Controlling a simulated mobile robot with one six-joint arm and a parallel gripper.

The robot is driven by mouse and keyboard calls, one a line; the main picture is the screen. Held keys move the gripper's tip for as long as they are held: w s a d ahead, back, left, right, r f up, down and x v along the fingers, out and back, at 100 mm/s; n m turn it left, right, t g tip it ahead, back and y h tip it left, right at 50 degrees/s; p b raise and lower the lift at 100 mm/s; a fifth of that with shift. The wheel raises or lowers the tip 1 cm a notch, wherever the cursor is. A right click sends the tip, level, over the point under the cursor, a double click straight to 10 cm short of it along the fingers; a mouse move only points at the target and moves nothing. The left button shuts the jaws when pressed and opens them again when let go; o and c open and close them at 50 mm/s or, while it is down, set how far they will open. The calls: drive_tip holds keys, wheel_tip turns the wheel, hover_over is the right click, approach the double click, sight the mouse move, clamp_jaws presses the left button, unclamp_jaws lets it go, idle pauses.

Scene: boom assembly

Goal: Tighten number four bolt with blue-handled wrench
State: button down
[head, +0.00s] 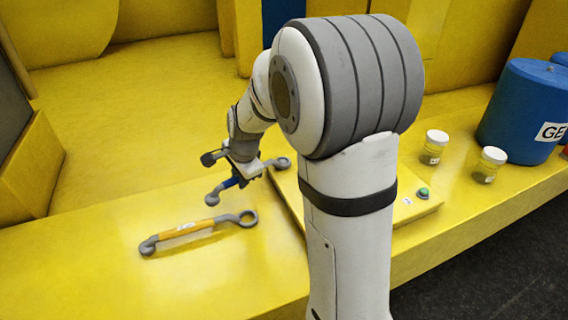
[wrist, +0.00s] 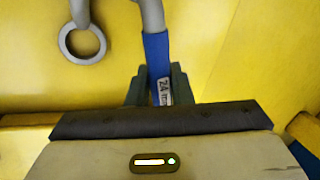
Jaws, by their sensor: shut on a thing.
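The blue-handled wrench (head: 231,183) is in my gripper (head: 241,178), above the yellow bench at the centre left of the head view. Its grey ends stick out on both sides of the gripper. In the wrist view, my gripper (wrist: 153,90) is shut on the blue handle (wrist: 156,52), with part of a "24 mm" label showing between the fingers. The wrench's grey shaft runs up out of the frame. A yellow panel (head: 402,213) lies on the bench, partly hidden behind my arm. I cannot make out the number four bolt in either view.
An orange-handled wrench (head: 190,229) lies on the bench, left of and nearer than my gripper. A grey ring (wrist: 82,42) shows in the wrist view. A green button (head: 424,193), two jars (head: 435,147) (head: 489,164) and a blue barrel (head: 522,108) are at right. The left bench is mostly clear.

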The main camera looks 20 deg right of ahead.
drive_tip(key=shift+w, duration=0.1)
idle(0.3)
drive_tip(key=shift+w+a+m+p, duration=0.15)
drive_tip(key=shift+w+m+p, duration=0.15)
drive_tip(key=shift+w+m, duration=0.1)
drive_tip(key=shift+w+a+m+h, duration=0.1)
drive_tip(key=shift+w+m+h, duration=0.2)
drive_tip(key=shift+w, duration=0.15)
idle(0.5)
drive_tip(key=shift+w+a+m+p, duration=0.1)
drive_tip(key=shift+w+m+p, duration=0.25)
drive_tip(key=shift+w, duration=0.1)
drive_tip(key=shift+w+m, duration=0.35)
drive_tip(key=shift+w, duration=0.1)
